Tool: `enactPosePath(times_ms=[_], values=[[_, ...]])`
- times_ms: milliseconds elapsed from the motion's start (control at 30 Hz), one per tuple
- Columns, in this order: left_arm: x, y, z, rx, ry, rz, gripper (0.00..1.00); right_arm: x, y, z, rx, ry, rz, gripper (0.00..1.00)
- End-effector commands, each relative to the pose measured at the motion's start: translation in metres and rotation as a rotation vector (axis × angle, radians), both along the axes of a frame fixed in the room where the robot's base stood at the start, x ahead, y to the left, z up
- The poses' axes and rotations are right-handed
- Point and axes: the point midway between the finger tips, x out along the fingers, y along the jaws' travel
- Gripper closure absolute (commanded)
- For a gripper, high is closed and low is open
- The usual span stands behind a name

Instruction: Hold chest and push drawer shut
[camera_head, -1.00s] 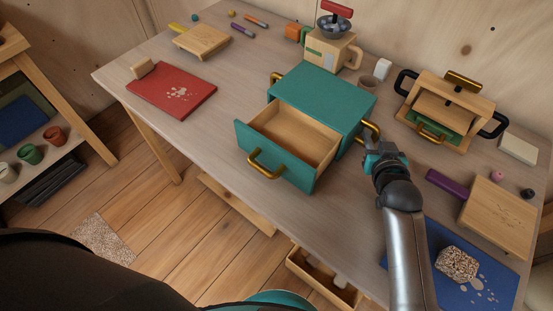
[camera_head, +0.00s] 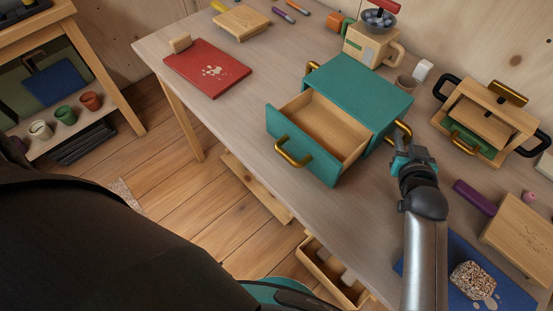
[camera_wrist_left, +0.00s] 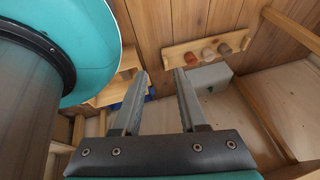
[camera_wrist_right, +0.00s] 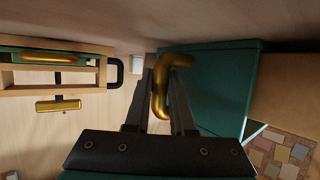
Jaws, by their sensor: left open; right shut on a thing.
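A teal chest (camera_head: 358,92) stands on the table with its drawer (camera_head: 322,132) pulled well out. The drawer is empty and has a brass handle (camera_head: 293,152) on its front. My right gripper (camera_head: 403,143) is at the chest's right side. In the right wrist view it is shut on the brass side handle (camera_wrist_right: 162,88) of the chest (camera_wrist_right: 220,85). My left gripper (camera_wrist_left: 160,75) is open and empty in the left wrist view, with no chest or drawer between its fingers. It does not show in the head view.
A red board (camera_head: 207,68) lies left of the chest. A toy grinder (camera_head: 368,45) stands behind it, and a wooden press with black handles (camera_head: 487,120) stands to the right. A blue mat (camera_head: 500,290) with a speckled block (camera_head: 471,280) lies at the front right.

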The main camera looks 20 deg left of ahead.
Motion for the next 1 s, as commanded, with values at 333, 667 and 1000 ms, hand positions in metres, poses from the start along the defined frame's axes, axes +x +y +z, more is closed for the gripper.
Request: enactPosePath(times_ms=[333,667,1000], values=[[0.054,0.027,0.103,0.198,-0.380,-0.322,0.99,0.000,0.000,0.000,0.000,0.001,0.000,1.00],[0.085,0.027,0.231,0.457,-0.716,-0.668,1.00,0.000,0.000,0.000,0.000,0.001,0.000,1.00],[0.091,0.000,0.339,0.682,-0.976,-0.972,1.00,0.000,0.000,0.000,0.000,0.001,0.000,1.00]])
